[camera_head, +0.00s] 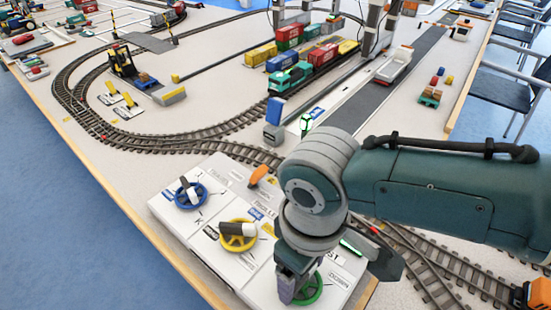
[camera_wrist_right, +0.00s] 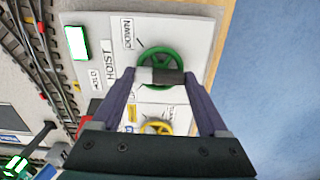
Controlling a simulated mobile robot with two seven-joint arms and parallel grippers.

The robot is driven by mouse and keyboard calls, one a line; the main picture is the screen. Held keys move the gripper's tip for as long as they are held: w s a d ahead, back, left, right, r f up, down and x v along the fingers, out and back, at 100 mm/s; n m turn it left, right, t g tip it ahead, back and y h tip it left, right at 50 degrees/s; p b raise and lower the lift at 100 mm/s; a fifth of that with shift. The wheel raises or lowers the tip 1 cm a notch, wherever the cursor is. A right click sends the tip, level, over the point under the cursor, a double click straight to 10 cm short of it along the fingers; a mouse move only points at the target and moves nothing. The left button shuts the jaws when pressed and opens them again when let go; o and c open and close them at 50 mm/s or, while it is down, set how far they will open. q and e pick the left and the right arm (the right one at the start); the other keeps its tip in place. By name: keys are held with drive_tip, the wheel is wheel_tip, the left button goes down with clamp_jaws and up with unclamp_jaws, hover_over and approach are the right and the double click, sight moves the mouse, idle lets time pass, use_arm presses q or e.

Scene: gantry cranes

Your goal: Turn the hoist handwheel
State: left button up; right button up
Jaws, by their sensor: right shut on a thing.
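The hoist handwheel is a green wheel (camera_head: 316,290) on the white control panel (camera_head: 210,252) at the table's front edge, partly hidden behind my right gripper (camera_head: 288,287) in the head view. The wrist view shows the green wheel (camera_wrist_right: 172,58) beside the printed words HOIST and DOWN. A grey-and-black grip (camera_wrist_right: 160,76) crosses its lower part. My right gripper (camera_wrist_right: 161,78) is shut on this grip, with one finger at each end. My left gripper is not in view.
A yellow wheel (camera_head: 240,246) and a blue wheel (camera_head: 200,195) with similar grips stand on the same panel. A small orange lever (camera_head: 258,176) stands behind them. Model tracks (camera_head: 190,137) and a container train (camera_head: 290,78) lie beyond. Blue floor (camera_head: 70,210) is at left.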

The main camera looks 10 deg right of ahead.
drive_tip(key=shift+n, duration=0.3)
idle(0.4)
drive_tip(key=o, duration=1.2)
drive_tip(key=shift+o, duration=0.2)
wheel_tip(320, 180, up, 9)
drive_tip(key=p, duration=0.3)
drive_tip(key=shift+p, duration=0.3)
drive_tip(key=shift+r, duration=0.5)
